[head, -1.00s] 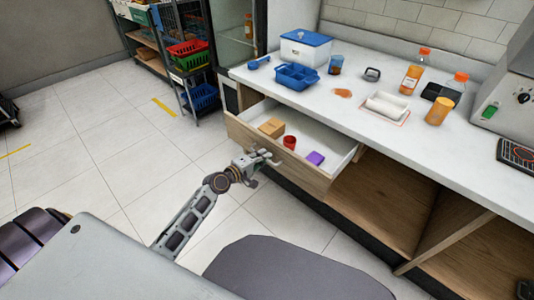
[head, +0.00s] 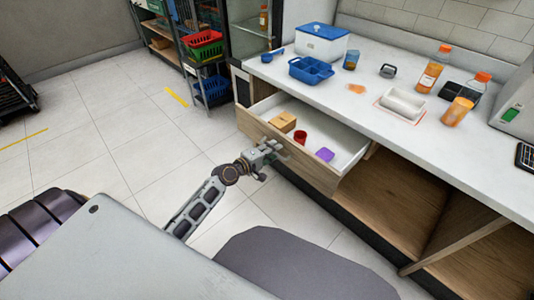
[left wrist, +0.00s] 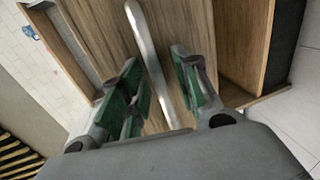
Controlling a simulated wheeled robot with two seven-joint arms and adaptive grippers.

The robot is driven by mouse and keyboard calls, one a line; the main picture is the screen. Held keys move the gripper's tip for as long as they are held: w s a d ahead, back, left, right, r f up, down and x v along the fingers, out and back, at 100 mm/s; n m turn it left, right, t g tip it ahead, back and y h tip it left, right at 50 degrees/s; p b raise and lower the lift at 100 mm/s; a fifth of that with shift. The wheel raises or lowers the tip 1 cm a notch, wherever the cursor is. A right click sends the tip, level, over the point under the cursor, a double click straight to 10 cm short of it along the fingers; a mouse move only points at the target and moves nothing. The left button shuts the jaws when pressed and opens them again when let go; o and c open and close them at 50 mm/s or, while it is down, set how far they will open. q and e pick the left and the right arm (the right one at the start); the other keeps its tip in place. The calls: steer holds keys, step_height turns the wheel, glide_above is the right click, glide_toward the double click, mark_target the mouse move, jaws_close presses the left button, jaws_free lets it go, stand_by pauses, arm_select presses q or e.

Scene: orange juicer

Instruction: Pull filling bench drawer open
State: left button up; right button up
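The filling bench drawer (head: 312,172) has a wooden front and a white inside and stands pulled out from the bench. It holds a tan box (head: 283,122), a red cup (head: 300,137) and a purple block (head: 324,154). My left gripper (head: 274,150) is at the outer face of the drawer front. In the left wrist view the drawer's silver bar handle (left wrist: 150,60) runs between the green-padded fingers of my left gripper (left wrist: 157,62). The fingers are spread, with visible gaps to the bar. My right gripper is not in view.
The white bench top (head: 350,110) carries a blue-lidded box (head: 323,44), a blue tray (head: 310,70), a white dish (head: 404,103) and orange bottles (head: 433,70). Open wooden compartments (head: 395,205) lie right of the drawer. The tiled floor (head: 130,145) at the left is clear.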

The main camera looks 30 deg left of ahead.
arm_select(q)
steer(key=shift+s, duration=0.1)
steer(key=v, duration=1.2)
stand_by(0.6)
steer(key=shift+d+f, duration=0.1)
stand_by(0.5)
